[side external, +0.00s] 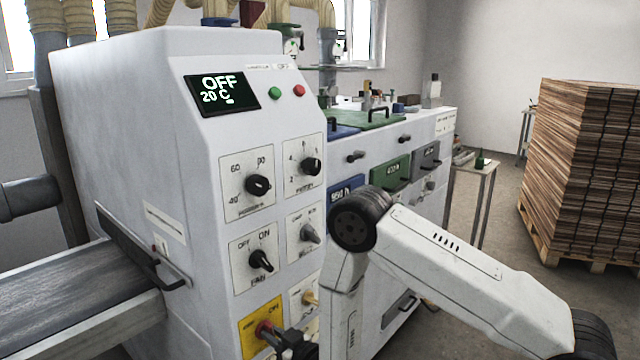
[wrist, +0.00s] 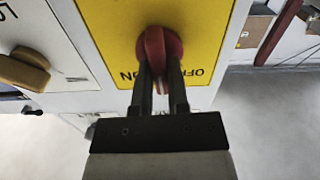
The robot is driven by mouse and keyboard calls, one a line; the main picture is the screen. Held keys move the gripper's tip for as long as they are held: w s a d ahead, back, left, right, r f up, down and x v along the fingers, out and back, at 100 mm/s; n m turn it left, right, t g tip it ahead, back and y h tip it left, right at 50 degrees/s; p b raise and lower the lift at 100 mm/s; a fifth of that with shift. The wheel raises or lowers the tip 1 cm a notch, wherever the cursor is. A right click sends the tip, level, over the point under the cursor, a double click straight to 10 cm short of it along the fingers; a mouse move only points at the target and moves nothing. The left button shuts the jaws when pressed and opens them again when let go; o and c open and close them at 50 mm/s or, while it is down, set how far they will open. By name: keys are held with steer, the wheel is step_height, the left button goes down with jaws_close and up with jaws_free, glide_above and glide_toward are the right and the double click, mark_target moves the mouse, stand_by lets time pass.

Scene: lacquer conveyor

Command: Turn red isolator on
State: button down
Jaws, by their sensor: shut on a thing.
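The red isolator knob (side external: 266,330) sits on a yellow plate (side external: 249,325) low on the front of the white machine. In the wrist view the red knob (wrist: 160,50) is between my fingers, on the yellow plate (wrist: 112,22) marked ON and OFF; that view is upside down. My gripper (wrist: 160,72) is shut on the knob, with a finger on each side. In the side view my gripper (side external: 284,337) reaches the knob from the right. The display (side external: 222,91) on the machine reads OFF and 20 C.
Other black knobs (side external: 258,185) stand out above the isolator. A yellowish knob (side external: 309,298) is close beside it and also shows in the wrist view (wrist: 25,70). A conveyor (side external: 70,300) with a black handle (side external: 150,270) is at left. Stacked boards (side external: 580,160) stand at far right.

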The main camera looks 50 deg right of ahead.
steer(key=m, duration=0.4)
steer(key=shift+d+m, duration=0.1)
steer(key=shift+m, duration=0.2)
steer(key=m, duration=0.5)
steer(key=shift+d+f, duration=0.1)
steer(key=shift+f, duration=0.05)
steer(key=c, duration=0.6)
jaws_free()
steer(key=shift+s, duration=0.1)
steer(key=shift+s, duration=3.85)
steer(key=shift+w, duration=0.1)
